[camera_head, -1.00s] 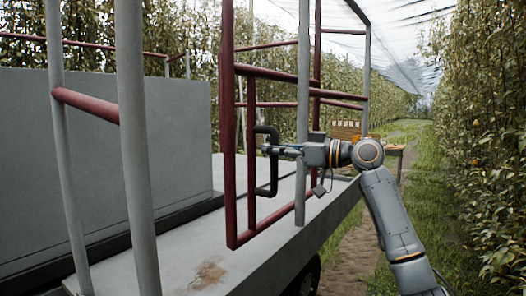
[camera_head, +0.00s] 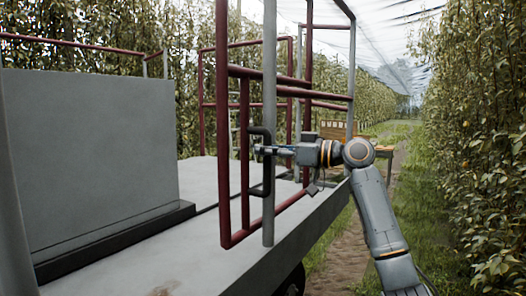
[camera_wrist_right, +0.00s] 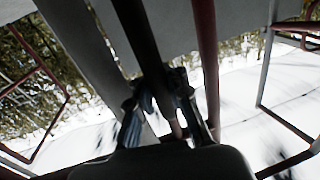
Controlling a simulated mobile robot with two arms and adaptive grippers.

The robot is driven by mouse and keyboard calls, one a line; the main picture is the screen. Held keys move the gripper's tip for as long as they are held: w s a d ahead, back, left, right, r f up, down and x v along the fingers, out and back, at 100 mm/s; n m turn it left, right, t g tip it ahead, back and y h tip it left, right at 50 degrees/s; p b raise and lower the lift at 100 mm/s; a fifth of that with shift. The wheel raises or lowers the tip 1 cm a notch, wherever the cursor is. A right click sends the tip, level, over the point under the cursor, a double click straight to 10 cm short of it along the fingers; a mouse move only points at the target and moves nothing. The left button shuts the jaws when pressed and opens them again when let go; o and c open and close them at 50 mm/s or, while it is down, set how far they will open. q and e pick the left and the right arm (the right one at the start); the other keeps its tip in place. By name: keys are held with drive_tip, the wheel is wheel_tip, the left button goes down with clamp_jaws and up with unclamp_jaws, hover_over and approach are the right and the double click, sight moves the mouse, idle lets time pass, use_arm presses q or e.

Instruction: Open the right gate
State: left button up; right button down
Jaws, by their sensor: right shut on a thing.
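The right gate is a red tube frame (camera_head: 223,130) with a black bracket-shaped handle (camera_head: 267,178), standing at the side of the grey platform. My right gripper (camera_head: 262,149) reaches in from the right and is shut on the handle at its upright part. In the right wrist view, the gripper fingers (camera_wrist_right: 164,108) close around the dark handle bar (camera_wrist_right: 138,38), with a red gate tube (camera_wrist_right: 206,60) beside it. The gate stands upright and its lower corner hangs over the platform deck. My left gripper is not in view.
A grey post (camera_head: 269,85) stands right by the handle. The platform deck (camera_head: 110,262) spreads below, with a grey box (camera_head: 90,140) at left. Tree rows (camera_head: 480,150) line the right side, with a grass path (camera_head: 410,160) between. A wooden crate (camera_head: 332,130) stands farther off.

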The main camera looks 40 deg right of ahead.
drive_tip(key=c, duration=1.5)
unclamp_jaws()
drive_tip(key=shift+s+f, duration=0.15)
drive_tip(key=shift+f, duration=0.05)
drive_tip(key=shift+o, duration=1.1)
drive_tip(key=shift+s+d+r, duration=0.15)
drive_tip(key=shift+s+d, duration=0.2)
drive_tip(key=shift+s, duration=0.05)
drive_tip(key=shift+w+a, duration=0.15)
drive_tip(key=v, duration=1.2)
